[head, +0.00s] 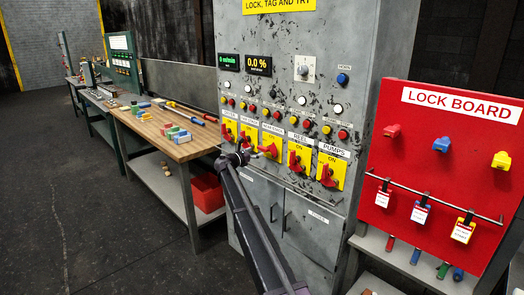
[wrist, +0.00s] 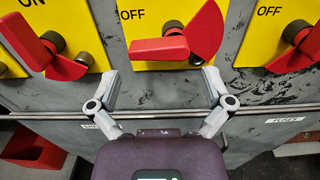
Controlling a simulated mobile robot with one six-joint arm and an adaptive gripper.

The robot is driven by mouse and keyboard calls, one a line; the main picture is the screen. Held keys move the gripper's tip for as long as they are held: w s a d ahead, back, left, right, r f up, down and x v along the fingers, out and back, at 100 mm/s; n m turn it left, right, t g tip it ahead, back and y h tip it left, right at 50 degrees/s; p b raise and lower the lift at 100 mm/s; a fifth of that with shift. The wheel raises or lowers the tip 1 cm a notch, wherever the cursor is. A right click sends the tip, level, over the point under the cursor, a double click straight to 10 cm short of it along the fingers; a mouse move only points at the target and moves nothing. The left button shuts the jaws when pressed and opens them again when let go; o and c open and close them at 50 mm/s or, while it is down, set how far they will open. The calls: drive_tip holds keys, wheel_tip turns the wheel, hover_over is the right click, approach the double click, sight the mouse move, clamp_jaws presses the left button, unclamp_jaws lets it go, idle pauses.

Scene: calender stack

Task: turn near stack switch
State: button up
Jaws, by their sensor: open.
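A row of red rotary switches on yellow plates runs across the grey cabinet; their small name labels are mostly too small to read. In the wrist view, the middle switch (wrist: 160,49) has its red handle lying sideways and a red fan-shaped piece at right; "OFF" shows on its plate (wrist: 130,14). My gripper (wrist: 160,82) is open and empty, its fingertips spread just below this handle, with no clear contact. In the head view, my gripper (head: 240,157) is at the left switches and partly covers them.
In the wrist view, neighbouring switches sit close on the left (wrist: 50,50) and right (wrist: 298,38). The red lock board (head: 450,150), with hanging padlocks, stands right of the cabinet. A wooden workbench (head: 170,146) with coloured blocks stands left. Floor at left is clear.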

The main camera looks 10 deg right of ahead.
sight(261, 149)
drive_tip(key=shift+x, duration=2.35)
